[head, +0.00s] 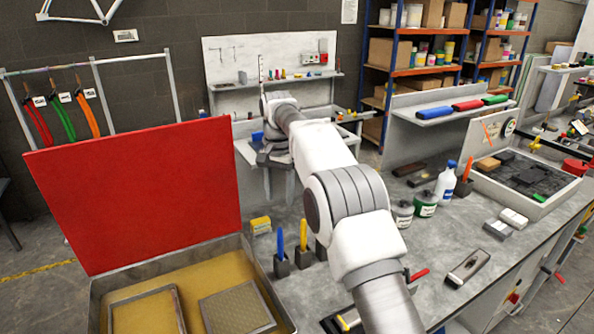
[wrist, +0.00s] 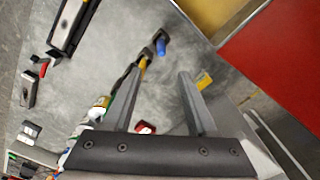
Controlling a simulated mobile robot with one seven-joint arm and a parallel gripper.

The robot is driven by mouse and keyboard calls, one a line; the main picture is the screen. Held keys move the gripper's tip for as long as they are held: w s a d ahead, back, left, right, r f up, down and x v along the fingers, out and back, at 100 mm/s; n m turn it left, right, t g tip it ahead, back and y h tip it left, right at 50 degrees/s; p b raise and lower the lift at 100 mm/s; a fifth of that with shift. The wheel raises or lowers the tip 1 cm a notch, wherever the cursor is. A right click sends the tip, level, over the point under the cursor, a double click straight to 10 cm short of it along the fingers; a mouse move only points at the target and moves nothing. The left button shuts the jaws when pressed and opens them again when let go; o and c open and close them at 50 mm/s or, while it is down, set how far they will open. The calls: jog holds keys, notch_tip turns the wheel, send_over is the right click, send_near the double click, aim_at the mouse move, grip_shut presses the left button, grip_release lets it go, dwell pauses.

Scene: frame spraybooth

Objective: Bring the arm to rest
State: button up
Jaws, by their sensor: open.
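My arm (head: 345,205) reaches from the bottom of the head view up and away over the grey workbench (head: 375,235), bent at its joints. Its far end is near the back wall bench, where the gripper cannot be made out clearly. In the wrist view my gripper (wrist: 160,69) is open, its two grey fingers spread apart with nothing between them. The fingers stand above the bench top, with a blue-handled tool (wrist: 161,46) and a yellow block (wrist: 204,81) lying beyond or beside them in the picture.
An open box with a raised red lid (head: 140,190) stands at the left. Blue and yellow handles (head: 280,243) stand in holders beside it. A white bottle (head: 445,185), jars (head: 425,204) and a dark tray (head: 530,175) stand to the right.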

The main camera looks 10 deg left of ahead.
jog(key=s+d+r+n+t, duration=0.1)
jog(key=s+d+r, duration=0.5)
jog(key=d+r, duration=0.25)
jog(key=s+d+r+n+t, duration=0.1)
jog(key=s+d+r+t, duration=0.1)
jog(key=s+d+r, duration=0.55)
jog(key=s+d+t, duration=0.1)
jog(key=s+d, duration=0.7)
jog(key=s, duration=0.2)
jog(key=shift+s+d+r+y, duration=0.2)
jog(key=shift+d+y, duration=0.1)
jog(key=shift+d, duration=0.1)
jog(key=shift+n+t, duration=0.7)
jog(key=shift+t, duration=0.1)
jog(key=s+d+f, duration=0.1)
jog(key=s+f, duration=0.1)
jog(key=s, duration=0.2)
jog(key=s+d+f, duration=0.2)
jog(key=s, duration=0.2)
jog(key=s+d+f, duration=0.1)
jog(key=s+f, duration=0.1)
jog(key=s, duration=0.2)
jog(key=shift+s+d+f, duration=0.1)
jog(key=shift+d+f, duration=0.05)
jog(key=shift+f, duration=0.2)
jog(key=shift+c, duration=0.3)
jog(key=shift+s+f, duration=0.2)
jog(key=shift+c, duration=0.3)
